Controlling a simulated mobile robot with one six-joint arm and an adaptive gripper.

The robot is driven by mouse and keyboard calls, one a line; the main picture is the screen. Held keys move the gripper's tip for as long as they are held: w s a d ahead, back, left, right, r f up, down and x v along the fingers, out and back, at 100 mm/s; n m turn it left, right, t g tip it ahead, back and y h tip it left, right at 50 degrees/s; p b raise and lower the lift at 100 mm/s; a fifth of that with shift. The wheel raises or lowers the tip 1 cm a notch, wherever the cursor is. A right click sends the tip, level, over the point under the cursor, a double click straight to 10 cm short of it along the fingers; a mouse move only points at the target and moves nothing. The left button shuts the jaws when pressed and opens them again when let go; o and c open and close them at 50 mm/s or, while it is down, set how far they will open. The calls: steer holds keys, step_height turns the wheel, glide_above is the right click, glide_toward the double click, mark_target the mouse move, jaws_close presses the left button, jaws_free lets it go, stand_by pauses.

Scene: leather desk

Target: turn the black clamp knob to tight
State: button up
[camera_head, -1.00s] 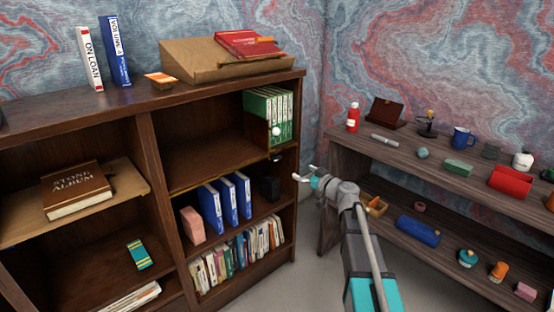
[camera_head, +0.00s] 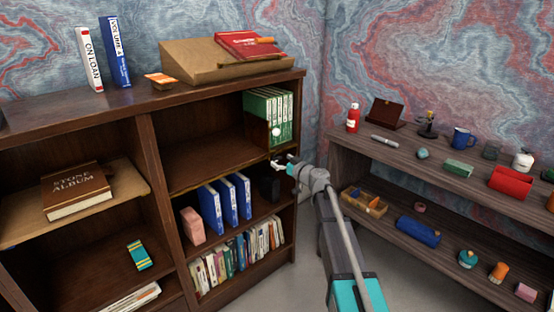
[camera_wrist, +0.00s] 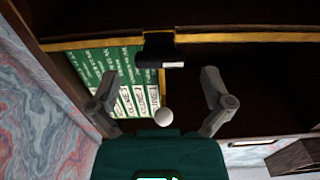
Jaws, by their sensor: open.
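The black clamp knob (camera_wrist: 158,48) sits on the gold-trimmed shelf edge in the upper middle of the wrist view. A short white bar shows at its lower right side. My gripper (camera_wrist: 160,76) is open and empty, with one finger on each side of the knob's line and the knob ahead between them. I cannot tell how far off it is. In the head view my gripper (camera_head: 283,163) is at the right end of the bookcase's middle shelf edge and largely hides the knob there.
Green binders (camera_head: 285,117) stand above the shelf edge, with a white ball (camera_wrist: 163,117) in front of them. A side shelf (camera_head: 348,148) with many small objects is to the right.

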steer(key=shift+x, duration=1.25)
steer(key=c, duration=1.2)
